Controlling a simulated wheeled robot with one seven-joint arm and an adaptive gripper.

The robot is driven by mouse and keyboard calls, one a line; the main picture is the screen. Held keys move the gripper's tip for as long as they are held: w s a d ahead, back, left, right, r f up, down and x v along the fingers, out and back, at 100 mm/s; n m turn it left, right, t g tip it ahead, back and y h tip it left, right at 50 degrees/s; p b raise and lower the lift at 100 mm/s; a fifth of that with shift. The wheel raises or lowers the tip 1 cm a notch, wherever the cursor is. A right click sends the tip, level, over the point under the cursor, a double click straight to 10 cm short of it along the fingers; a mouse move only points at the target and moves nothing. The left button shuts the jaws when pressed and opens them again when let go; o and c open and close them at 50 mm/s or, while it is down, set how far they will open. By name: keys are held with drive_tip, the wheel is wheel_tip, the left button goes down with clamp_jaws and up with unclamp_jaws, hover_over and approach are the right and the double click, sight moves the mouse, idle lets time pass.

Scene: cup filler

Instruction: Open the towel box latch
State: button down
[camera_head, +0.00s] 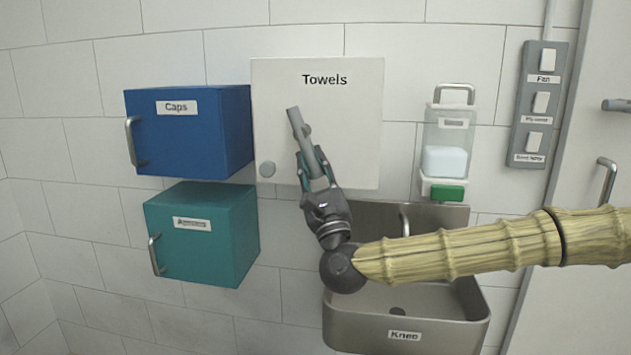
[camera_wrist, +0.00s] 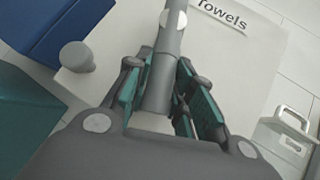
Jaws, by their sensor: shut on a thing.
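The towel box (camera_head: 345,150) is a pale, flat-fronted box on the wall, marked Towels, and its front fills much of the wrist view (camera_wrist: 235,75). A grey bar latch (camera_head: 300,122) lies across its front, tilted with its top to the left. A round pivot piece shows on the bar's upper part. The bar also shows in the wrist view (camera_wrist: 164,70). My gripper (camera_head: 316,172) is shut on the bar's lower end, with teal-padded fingers on either side in the wrist view (camera_wrist: 160,85). The exact contact is partly hidden.
A round knob (camera_head: 267,169) sits at the box's lower left. The blue Caps box (camera_head: 190,135) and a teal box (camera_head: 205,240) are at left. A sink (camera_head: 405,330) lies below. A dispenser (camera_head: 447,150) and switch panel (camera_head: 537,105) are at right.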

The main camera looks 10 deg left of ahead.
drive_tip(key=shift+a+f+m+t+h+b, duration=0.1)
drive_tip(key=shift+a+m+t+h+b, duration=0.25)
drive_tip(key=shift+m+h+b, duration=0.3)
drive_tip(key=shift+a+f+m+t+h+b, duration=0.1)
drive_tip(key=shift+m+t+h+b, duration=0.4)
drive_tip(key=shift+m, duration=0.25)
drive_tip(key=shift+w+a+r+m+h+b, duration=0.15)
drive_tip(key=shift+m+h+b, duration=0.15)
drive_tip(key=shift+m+h, duration=0.2)
drive_tip(key=c, duration=1.2)
unclamp_jaws()
drive_tip(key=shift+c, duration=0.2)
drive_tip(key=v, duration=1.2)
